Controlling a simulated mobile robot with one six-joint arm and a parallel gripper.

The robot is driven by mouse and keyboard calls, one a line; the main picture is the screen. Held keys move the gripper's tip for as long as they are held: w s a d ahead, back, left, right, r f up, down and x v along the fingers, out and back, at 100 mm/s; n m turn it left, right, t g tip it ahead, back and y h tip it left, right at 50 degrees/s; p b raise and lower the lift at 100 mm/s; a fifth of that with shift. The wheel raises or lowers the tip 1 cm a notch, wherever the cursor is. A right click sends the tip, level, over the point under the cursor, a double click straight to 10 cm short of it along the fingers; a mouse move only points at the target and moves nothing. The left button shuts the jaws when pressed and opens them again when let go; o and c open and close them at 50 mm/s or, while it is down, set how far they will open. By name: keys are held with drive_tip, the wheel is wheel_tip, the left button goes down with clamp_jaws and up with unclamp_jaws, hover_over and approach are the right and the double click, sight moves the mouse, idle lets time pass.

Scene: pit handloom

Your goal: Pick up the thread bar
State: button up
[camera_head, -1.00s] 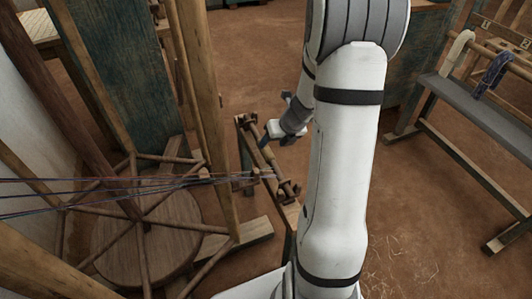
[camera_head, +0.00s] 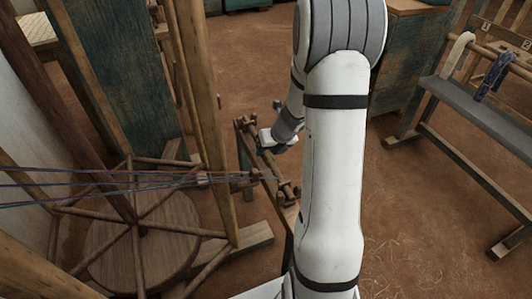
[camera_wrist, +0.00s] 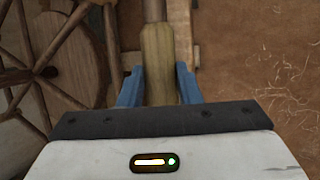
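The thread bar (camera_head: 269,161) is a slim wooden bar lying along a narrow wooden stand (camera_head: 291,218) at the middle of the head view. In the wrist view its thicker, pale wooden grip (camera_wrist: 158,52) runs straight up between my blue fingers. My gripper (camera_wrist: 159,72) is open, with one finger on each side of the grip. Narrow gaps seem to show beside the wood. In the head view my gripper (camera_head: 264,141) is at the bar's far half, and my wrist hides part of the bar.
Coloured threads (camera_head: 110,181) stretch from the left to the stand. A spoked wooden wheel (camera_head: 140,238) and an upright post (camera_head: 205,110) stand close on the left. A bench (camera_head: 470,115) stands at the right. Bare earth floor lies between.

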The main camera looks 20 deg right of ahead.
drive_tip(key=c, duration=0.6)
